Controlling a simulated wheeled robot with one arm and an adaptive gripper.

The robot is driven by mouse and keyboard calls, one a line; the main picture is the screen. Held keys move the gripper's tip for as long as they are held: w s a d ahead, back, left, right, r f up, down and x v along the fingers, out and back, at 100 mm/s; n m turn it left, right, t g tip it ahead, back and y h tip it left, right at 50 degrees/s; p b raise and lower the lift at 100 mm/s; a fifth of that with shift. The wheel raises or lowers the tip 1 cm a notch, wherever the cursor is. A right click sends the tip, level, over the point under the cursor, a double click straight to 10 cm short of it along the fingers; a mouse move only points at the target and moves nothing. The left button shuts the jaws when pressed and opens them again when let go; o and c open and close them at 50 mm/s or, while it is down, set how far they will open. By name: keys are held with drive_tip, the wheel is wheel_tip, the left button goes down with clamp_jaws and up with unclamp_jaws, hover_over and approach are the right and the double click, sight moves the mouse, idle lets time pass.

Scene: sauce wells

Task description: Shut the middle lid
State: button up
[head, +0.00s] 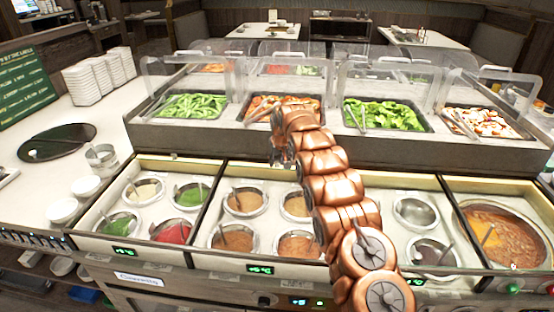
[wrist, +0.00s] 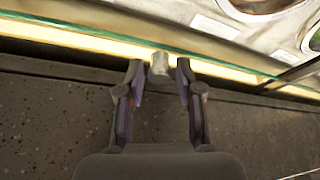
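My gripper (wrist: 160,72) is open in the wrist view, one finger on each side of a small pale grey knob (wrist: 159,66). A gap shows between the knob and each finger. The knob sits at the green-tinted edge of a glass pane (wrist: 85,38), which looks like a lid. In the head view my gripper (head: 279,152) is small and partly hidden by my copper arm, at the back edge of the middle sauce section (head: 262,192). The lid is hard to make out there, and its angle cannot be told.
Left sauce wells (head: 145,190) and a large soup pot (head: 505,235) flank the middle. Behind stands a raised salad counter (head: 180,135) with clear guards and trays. My arm covers part of the wells right of centre.

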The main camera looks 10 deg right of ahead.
clamp_jaws()
idle(0.3)
idle(0.3)
